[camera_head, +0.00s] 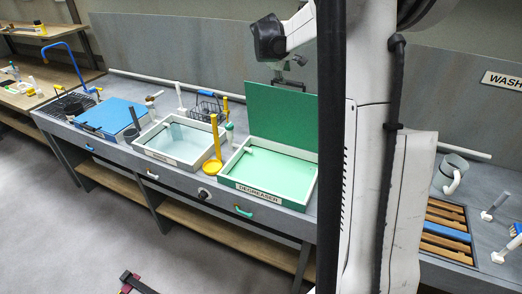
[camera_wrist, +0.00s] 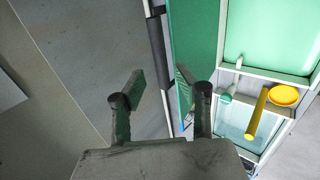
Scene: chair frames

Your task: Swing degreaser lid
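The green degreaser lid (camera_head: 282,120) stands upright at the back of the degreaser tank (camera_head: 230,181), which is open and holds green liquid. A dark handle (camera_head: 288,85) is at the lid's top edge; a dark bar in the wrist view (camera_wrist: 156,50) looks like this handle. My gripper (camera_head: 285,72) is just above the lid's top edge. In the wrist view my gripper's fingers (camera_wrist: 160,78) are apart with nothing clearly held between them. Whether a finger touches the lid cannot be told.
A yellow dipper (camera_head: 214,150) stands between the degreaser tank and a pale blue tank (camera_head: 178,140). A closed blue lid (camera_head: 112,115) is further left. A white pipe (camera_head: 155,82) runs along the wall behind. My arm hides the counter right of the degreaser.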

